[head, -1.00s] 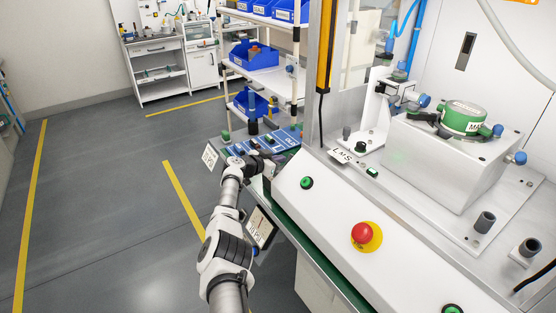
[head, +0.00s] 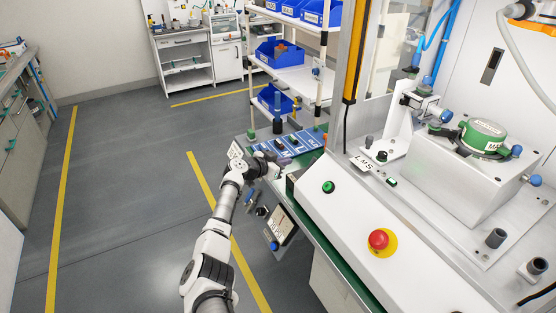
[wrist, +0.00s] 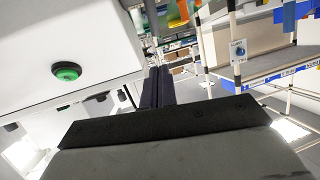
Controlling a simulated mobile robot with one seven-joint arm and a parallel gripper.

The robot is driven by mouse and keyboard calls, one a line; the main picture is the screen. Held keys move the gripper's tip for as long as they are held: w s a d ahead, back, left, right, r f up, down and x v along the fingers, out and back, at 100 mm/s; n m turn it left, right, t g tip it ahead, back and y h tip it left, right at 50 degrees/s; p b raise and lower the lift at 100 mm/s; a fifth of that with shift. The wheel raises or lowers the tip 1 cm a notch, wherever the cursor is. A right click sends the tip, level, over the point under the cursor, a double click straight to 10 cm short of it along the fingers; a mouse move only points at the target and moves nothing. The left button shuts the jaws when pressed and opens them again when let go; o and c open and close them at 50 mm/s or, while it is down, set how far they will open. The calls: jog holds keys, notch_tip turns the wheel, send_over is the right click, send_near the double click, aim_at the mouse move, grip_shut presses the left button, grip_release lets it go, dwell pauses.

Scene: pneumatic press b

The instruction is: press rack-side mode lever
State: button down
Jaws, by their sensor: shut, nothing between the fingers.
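A small white plate with a blue round knob and a label sits on a rack post in the wrist view (wrist: 238,50). It looks like the rack-side mode lever, but I cannot read the label. A blue knob on the rack post (head: 316,71) shows in the head view, likely the same one. My gripper (head: 284,162) is beside the press's left end, by the blue panel, below and apart from that knob. In the wrist view its dark fingers (wrist: 156,88) are together with nothing between them, pointing towards the rack.
The press console has a green button (head: 328,187) and a red emergency button (head: 379,239). The blue panel (head: 290,145) and shelves with blue bins (head: 279,53) lie beyond my gripper. A hanging screen (head: 282,224) is beside my arm. Open floor lies left.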

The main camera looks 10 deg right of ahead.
jog(key=shift+r+v, duration=0.15)
jog(key=shift+v, duration=0.65)
jog(key=shift+r+v, duration=0.15)
jog(key=shift+v, duration=0.7)
jog(key=shift+d, duration=0.15)
